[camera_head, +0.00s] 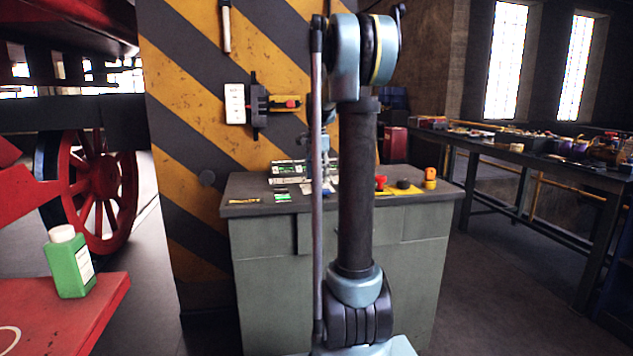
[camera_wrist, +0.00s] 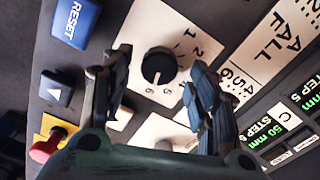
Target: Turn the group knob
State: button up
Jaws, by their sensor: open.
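In the wrist view a round black knob (camera_wrist: 158,66) sits on a white dial plate (camera_wrist: 150,28) with numbers around it. No label naming it as the group knob is readable. My gripper (camera_wrist: 160,62) is open, one dark finger on each side of the knob, with gaps between fingers and knob in the picture. I cannot tell whether the fingertips are level with the knob. A second white plate (camera_wrist: 178,130) shows partly between the fingers, mostly hidden.
Near the knob are a blue RESET button (camera_wrist: 75,20), an arrow button (camera_wrist: 55,89), a red button (camera_wrist: 47,146) and lit displays (camera_wrist: 285,118). A striped pillar (camera_head: 185,100) rises behind the cabinet. A green bottle (camera_head: 68,262) stands left; a cluttered workbench (camera_head: 560,165) is right.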

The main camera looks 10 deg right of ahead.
jog(key=shift+f, duration=0.75)
jog(key=c, duration=1.1)
jog(key=shift+o, duration=0.2)
jog(key=shift+n, duration=0.4)
jog(key=n, duration=0.4)
jog(key=shift+w+n, duration=0.15)
jog(key=shift+n, duration=0.25)
jog(key=n, duration=0.5)
jog(key=shift+a+n, duration=0.1)
jog(key=shift+n, duration=0.6)
